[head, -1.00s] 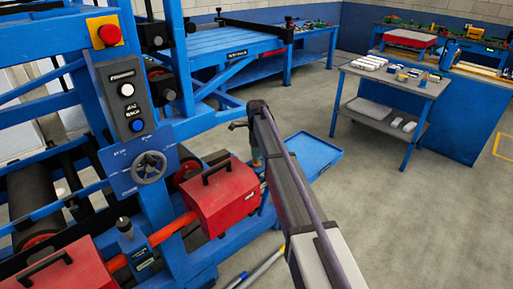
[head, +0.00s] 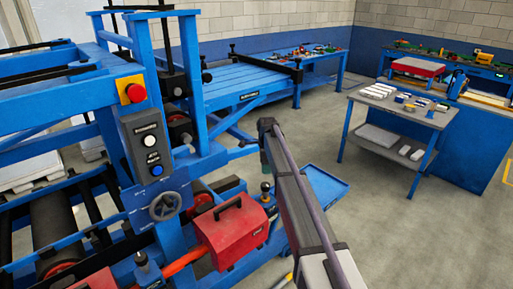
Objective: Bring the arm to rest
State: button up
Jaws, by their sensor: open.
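My arm (head: 300,200) reaches from the bottom edge up to its elbow joint (head: 268,126) near the middle of the head view. Past the elbow it drops behind the upper link, with only a small greenish part showing. My gripper is hidden, so its fingers and anything between them do not show. The arm stands over the floor beside the blue machine (head: 165,120), to the right of its red housing (head: 232,232). I cannot tell whether the hidden part touches anything.
The machine carries a button panel (head: 150,145), a red emergency stop (head: 133,93) and a handwheel (head: 165,206). A blue tray (head: 325,185) lies low behind my arm. A blue bench (head: 250,85) is behind, and a small cart (head: 400,112) stands right.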

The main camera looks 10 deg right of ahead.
jog(key=s+f+n+b, duration=0.1)
jog(key=s+n, duration=1.8)
jog(key=s, duration=2.2)
jog(key=shift+s+f+n, duration=0.2)
jog(key=shift+f+n, duration=0.05)
jog(key=shift+n, duration=0.05)
